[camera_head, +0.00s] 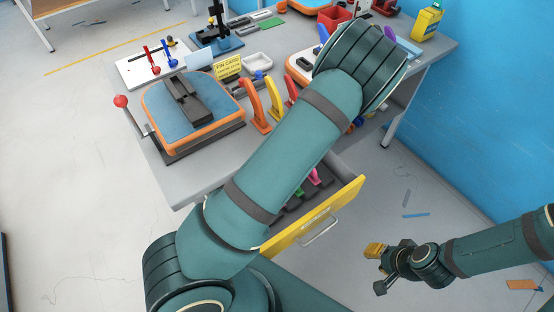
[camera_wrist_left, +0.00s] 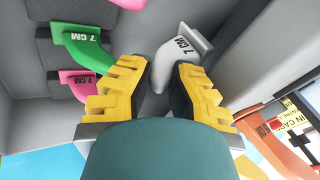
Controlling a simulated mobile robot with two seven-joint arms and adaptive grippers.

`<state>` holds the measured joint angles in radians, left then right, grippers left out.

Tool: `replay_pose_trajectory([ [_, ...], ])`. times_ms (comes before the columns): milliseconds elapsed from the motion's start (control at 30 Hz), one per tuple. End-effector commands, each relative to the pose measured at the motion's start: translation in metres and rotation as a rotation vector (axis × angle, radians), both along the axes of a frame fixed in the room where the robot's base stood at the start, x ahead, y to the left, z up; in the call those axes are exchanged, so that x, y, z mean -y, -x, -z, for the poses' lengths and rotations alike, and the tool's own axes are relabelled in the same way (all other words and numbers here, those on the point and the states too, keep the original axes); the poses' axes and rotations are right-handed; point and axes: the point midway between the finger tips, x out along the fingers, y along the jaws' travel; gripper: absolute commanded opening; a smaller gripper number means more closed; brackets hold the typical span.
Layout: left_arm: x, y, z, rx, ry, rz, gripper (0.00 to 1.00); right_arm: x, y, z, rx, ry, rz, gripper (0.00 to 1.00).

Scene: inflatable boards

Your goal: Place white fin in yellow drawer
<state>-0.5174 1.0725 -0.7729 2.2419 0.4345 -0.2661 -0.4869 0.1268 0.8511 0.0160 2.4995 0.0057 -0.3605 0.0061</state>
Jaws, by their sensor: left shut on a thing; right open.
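The white fin (camera_wrist_left: 183,52), marked 7 CM, sits between the yellow fingers of my left gripper (camera_wrist_left: 162,78), which is shut on it. It is beside the drawer's grey inner wall; I cannot tell if it touches the bottom. The drawer with the yellow front (camera_head: 315,218) is open below the bench. A green fin (camera_wrist_left: 82,53) and pink fins (camera_wrist_left: 75,82) lie on dark foam blocks in it. My left arm hides the left gripper and part of the drawer in the head view. My right gripper (camera_head: 376,268) is open and empty, right of the drawer.
The grey bench (camera_head: 183,182) carries a blue-topped orange board (camera_head: 160,108), upright orange, yellow and red fins (camera_head: 274,98), and a yellow FIN card (camera_head: 228,66). A red-knobbed lever (camera_head: 121,101) stands at its left edge. A yellow bottle (camera_head: 427,22) stands at the back right. Floor left is clear.

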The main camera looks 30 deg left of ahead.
Motion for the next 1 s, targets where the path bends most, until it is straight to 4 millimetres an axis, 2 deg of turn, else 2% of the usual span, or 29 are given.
replay_pose_trajectory([
  [867, 0.001, 0.001, 0.013, 0.002, -0.001, 0.001, 0.0, 0.0, 0.003, 0.009, -0.008, -0.002, -0.005, 0.34],
  [900, 0.001, 0.001, 0.013, 0.002, -0.001, 0.001, 0.24, 0.0, 0.003, 0.009, -0.008, -0.002, -0.005, 0.34],
  [1000, 0.001, 0.001, 0.013, 0.001, 0.0, 0.002, 0.24, 0.0, 0.003, 0.009, -0.008, -0.002, -0.005, 0.34],
])
